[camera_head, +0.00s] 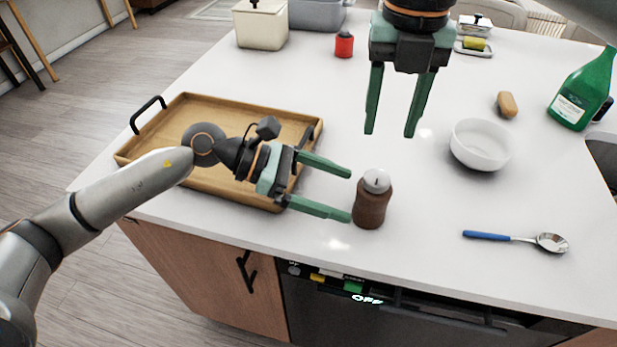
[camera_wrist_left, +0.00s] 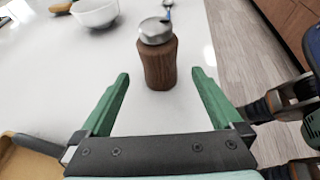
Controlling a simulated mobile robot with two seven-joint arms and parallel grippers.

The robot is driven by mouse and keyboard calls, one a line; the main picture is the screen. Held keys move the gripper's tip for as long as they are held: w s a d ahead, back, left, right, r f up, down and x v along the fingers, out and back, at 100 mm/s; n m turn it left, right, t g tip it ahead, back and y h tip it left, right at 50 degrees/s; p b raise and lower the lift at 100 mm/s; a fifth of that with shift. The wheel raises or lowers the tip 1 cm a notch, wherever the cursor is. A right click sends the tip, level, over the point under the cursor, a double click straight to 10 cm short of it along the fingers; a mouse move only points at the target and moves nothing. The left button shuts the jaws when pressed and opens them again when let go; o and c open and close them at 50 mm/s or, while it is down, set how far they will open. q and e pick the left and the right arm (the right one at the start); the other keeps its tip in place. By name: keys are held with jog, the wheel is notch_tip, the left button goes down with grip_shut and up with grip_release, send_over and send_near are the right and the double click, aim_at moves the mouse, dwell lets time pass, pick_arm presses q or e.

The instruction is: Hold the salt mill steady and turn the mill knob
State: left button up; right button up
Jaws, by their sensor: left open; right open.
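The salt mill (camera_head: 370,206) stands upright on the white counter near its front edge. It has a brown wooden body and a silver knob (camera_head: 376,181) on top. My left gripper (camera_head: 350,195) is open, with its fingertips just left of the mill. In the left wrist view the mill (camera_wrist_left: 160,66) stands ahead of the open fingers, roughly centred between them and not touched. My right gripper (camera_head: 390,133) is open and empty, pointing down above the counter, behind the mill and a little to its right.
A wooden tray (camera_head: 185,110) with black handles lies under my left gripper. A white bowl (camera_head: 481,146), a blue-handled spoon (camera_head: 487,236), a sponge-like brown item (camera_head: 507,104) and a green bottle (camera_head: 580,92) are on the right. A red jar (camera_head: 344,45) stands at the back.

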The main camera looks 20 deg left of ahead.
aim_at(369, 202)
pick_arm(q)
jog(key=x, duration=0.6)
jog(key=shift+w+d, duration=0.15)
jog(key=shift+d, duration=0.05)
